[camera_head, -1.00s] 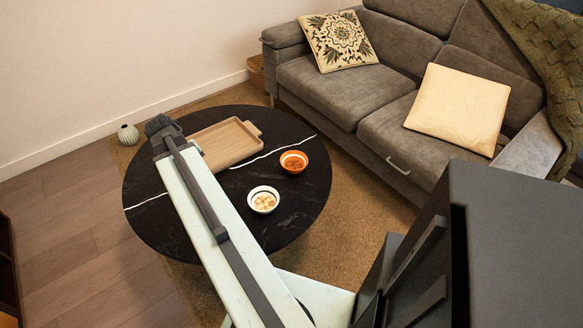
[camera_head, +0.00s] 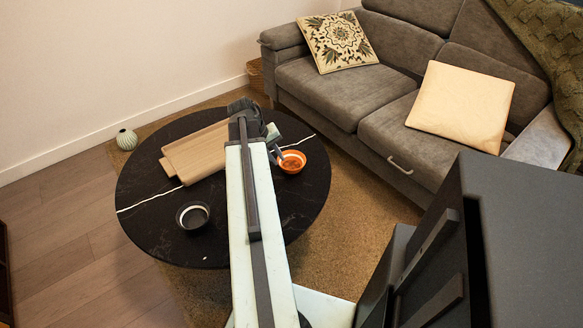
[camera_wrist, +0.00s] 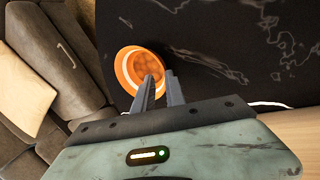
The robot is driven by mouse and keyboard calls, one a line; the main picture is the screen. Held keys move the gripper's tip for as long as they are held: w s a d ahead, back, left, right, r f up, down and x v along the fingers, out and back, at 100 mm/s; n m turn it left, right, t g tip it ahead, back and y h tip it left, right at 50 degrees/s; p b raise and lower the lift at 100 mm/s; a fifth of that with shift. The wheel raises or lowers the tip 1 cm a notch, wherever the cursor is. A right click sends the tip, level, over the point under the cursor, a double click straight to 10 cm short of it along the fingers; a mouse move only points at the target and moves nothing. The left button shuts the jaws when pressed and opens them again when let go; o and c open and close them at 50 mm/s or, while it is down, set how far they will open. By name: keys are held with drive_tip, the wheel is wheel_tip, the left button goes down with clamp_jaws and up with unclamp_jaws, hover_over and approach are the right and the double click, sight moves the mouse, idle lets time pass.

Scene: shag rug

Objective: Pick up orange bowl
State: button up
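The orange bowl (camera_head: 292,162) has a white band and sits upright at the right side of the round black table (camera_head: 150,190). It also shows in the wrist view (camera_wrist: 124,70). My gripper (camera_wrist: 160,74) is open, its two fingers a little apart. In the wrist view one finger overlaps the bowl's near side and the other is just outside its rim. In the head view my gripper (camera_head: 279,150) is at the bowl's left edge. I cannot tell whether the fingers touch it.
A wooden tray (camera_head: 195,153) lies left of my arm. A dark bowl with a pale inside (camera_head: 193,215) stands at the table's front left. A grey sofa (camera_head: 400,140) is behind and right. A ribbed vase (camera_head: 127,139) stands beyond the table's left.

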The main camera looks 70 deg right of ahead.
sight(280, 163)
drive_tip(key=b+x, duration=0.2)
drive_tip(key=x, duration=0.1)
drive_tip(key=shift+w+f+b, duration=0.15)
drive_tip(key=shift+f+b, duration=0.25)
drive_tip(key=shift+f, duration=0.05)
drive_tip(key=shift+d+f+b, duration=0.1)
drive_tip(key=shift+f+b, duration=0.2)
drive_tip(key=shift+r, duration=0.2)
clamp_jaws()
idle(0.4)
